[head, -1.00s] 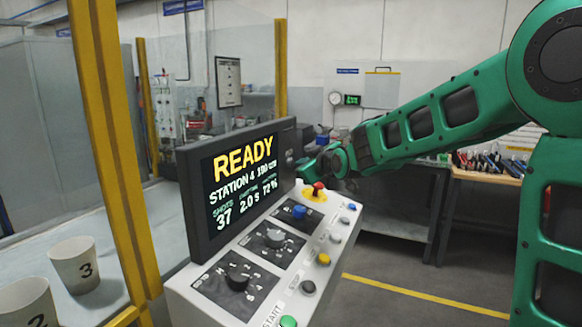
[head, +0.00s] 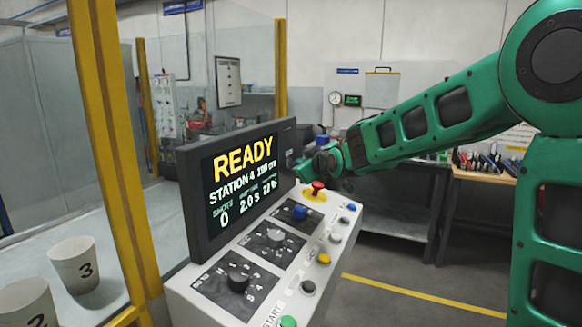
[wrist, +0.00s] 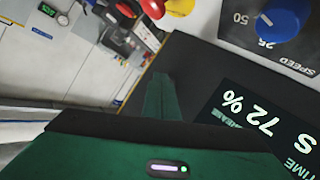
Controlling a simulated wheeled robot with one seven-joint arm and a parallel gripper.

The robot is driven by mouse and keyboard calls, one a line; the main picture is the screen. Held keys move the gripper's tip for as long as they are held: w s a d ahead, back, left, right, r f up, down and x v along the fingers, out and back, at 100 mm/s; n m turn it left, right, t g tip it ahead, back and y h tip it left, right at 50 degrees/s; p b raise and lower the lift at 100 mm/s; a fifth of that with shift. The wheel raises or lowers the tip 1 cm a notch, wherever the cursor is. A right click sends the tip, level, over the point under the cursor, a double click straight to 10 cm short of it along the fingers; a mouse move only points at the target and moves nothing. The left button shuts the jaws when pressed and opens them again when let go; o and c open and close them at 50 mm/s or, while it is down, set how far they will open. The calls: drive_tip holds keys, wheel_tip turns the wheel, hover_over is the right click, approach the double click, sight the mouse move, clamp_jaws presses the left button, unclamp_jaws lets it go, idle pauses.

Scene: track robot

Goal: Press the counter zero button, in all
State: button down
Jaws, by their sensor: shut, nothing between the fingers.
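The control console (head: 255,290) stands in the middle of the head view, with a dark display (head: 238,185) tilted at its back. The display reads READY, STATION 4, and SHOTS 0. Several round buttons run down the console's right side: blue (head: 349,208), yellow (head: 323,259), black (head: 308,288) and green (head: 288,321) among them. I cannot read which one is the counter zero button. In the wrist view, my gripper (wrist: 165,95) is shut and empty, over the display's dark frame; contact cannot be told.
A red mushroom button (head: 318,187) on a yellow base stands close to my gripper. Three knobs, one blue (head: 299,212), sit on the console. A yellow post (head: 110,150) and paper cups (head: 75,265) are at left. Open floor (head: 420,285) lies to the right.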

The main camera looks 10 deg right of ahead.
drive_tip(key=shift+s+d, duration=0.55)
drive_tip(key=shift+d, duration=0.15)
drive_tip(key=shift+s+d, duration=0.75)
drive_tip(key=shift+d, duration=0.25)
drive_tip(key=shift+s+d, duration=0.7)
drive_tip(key=shift+d, duration=0.3)
